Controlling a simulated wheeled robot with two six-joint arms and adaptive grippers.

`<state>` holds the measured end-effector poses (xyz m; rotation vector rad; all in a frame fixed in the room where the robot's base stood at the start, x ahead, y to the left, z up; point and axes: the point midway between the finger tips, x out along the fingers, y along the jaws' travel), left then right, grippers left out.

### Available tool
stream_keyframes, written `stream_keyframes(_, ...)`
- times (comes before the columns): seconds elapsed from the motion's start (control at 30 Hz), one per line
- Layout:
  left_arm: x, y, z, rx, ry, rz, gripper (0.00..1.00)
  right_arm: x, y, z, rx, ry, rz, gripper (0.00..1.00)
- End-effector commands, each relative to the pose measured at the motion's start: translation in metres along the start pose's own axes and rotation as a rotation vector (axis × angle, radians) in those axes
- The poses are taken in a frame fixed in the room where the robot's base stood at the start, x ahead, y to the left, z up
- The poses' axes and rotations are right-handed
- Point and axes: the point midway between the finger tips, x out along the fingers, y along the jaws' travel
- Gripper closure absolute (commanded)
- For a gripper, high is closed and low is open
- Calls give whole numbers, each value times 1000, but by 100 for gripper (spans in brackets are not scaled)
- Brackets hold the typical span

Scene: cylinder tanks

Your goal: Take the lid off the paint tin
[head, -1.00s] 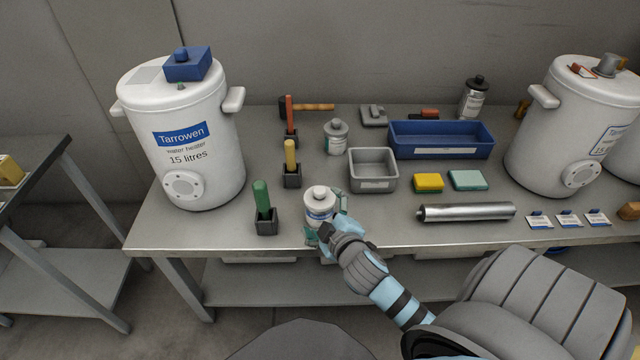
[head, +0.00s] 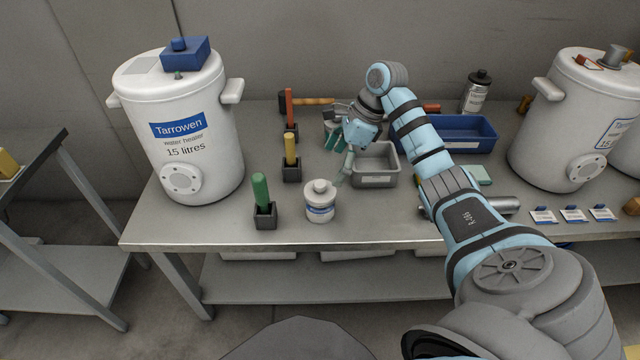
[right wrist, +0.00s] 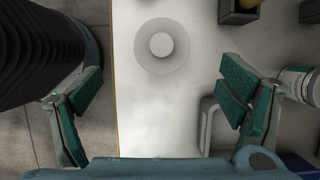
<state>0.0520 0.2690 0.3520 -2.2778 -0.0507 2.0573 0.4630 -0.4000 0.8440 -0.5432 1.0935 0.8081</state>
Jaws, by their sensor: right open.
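A small white tin (head: 320,209) with a blue-and-white label stands upright near the front edge of the bench. Its pale lid (head: 320,187) with a round knob is on it. The right wrist view looks down on this lid (right wrist: 162,45), between and beyond the fingers. My right gripper (head: 341,157) is open and empty, raised above and behind the tin, left of the grey tray. A second similar tin (right wrist: 300,85) stands farther back, mostly hidden behind my gripper in the head view. The label writing is too small to tell which is paint. My left gripper is out of view.
A green-handled tool (head: 260,190) in a black holder stands just left of the front tin. Yellow- and red-handled tools stand behind it. A grey tray (head: 375,181) and a blue bin (head: 470,133) are to the right.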

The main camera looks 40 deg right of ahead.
Motion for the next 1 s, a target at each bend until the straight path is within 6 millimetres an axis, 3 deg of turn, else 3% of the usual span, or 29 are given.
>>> stream_keyframes(0.03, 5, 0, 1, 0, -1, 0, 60, 14, 1, 0, 0, -2, 3, 11)
stream_keyframes(0.4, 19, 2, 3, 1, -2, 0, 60, 75, -1, 6, 1, -3, 2, 11)
stream_keyframes(0.67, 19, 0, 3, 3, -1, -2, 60, 84, -2, 7, 0, -2, 0, 11)
stream_keyframes(0.9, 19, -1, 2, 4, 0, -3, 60, 83, -1, 7, 0, -3, 0, 46)
stream_keyframes(1.0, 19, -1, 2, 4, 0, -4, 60, 83, -1, 7, 0, -3, 0, 49)
